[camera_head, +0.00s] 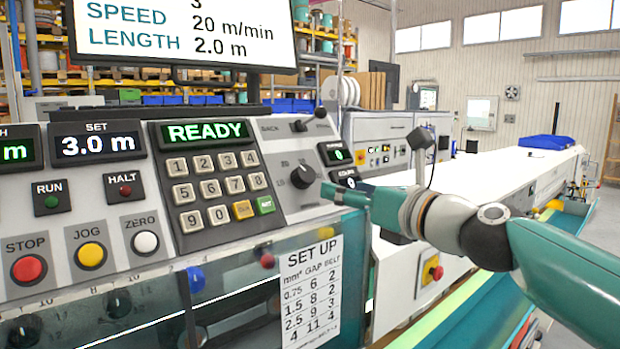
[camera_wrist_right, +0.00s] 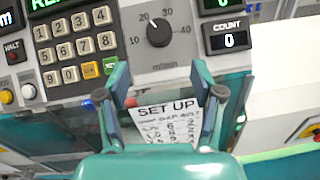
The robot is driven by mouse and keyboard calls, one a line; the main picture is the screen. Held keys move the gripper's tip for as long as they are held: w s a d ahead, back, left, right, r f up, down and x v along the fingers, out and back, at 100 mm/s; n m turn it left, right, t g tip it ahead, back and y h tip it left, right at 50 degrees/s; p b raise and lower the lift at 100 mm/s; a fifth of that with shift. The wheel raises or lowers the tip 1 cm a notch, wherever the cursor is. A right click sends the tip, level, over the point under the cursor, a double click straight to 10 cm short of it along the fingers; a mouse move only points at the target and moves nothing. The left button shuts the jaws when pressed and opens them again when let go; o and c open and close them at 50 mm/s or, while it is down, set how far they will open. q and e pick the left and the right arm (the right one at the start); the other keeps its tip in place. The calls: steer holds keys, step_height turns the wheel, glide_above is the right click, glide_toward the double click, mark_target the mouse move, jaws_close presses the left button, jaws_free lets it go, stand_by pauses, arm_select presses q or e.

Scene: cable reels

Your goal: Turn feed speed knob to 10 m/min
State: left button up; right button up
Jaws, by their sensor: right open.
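The feed speed knob (camera_head: 303,177) is a black round knob on the grey sloping panel, right of the keypad. In the right wrist view the knob (camera_wrist_right: 159,32) has a scale marked in m/min around it, and its pale pointer mark is turned up-left toward 20. The screen (camera_head: 180,32) reads SPEED 20 m/min. My right gripper (camera_head: 335,194) reaches in from the right, with its tips near the knob's lower right. In the right wrist view the gripper (camera_wrist_right: 160,82) is open and empty, its fingers below the knob and apart from it. My left gripper is out of view.
The keypad (camera_head: 216,188) with a READY display lies left of the knob. A lever (camera_head: 305,123) sits above it. A COUNT display (camera_wrist_right: 229,40) is to its right. The SET UP sheet (camera_head: 310,290) hangs below the panel. A white machine bed extends right.

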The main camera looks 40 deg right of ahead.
mark_target(310, 179)
steer(key=w, duration=1)
steer(key=shift+w+a+p, duration=0.1)
steer(key=shift+a+p, duration=0.05)
steer(key=shift+p, duration=0.15)
steer(key=c, duration=1.1)
steer(key=shift+c, duration=0.2)
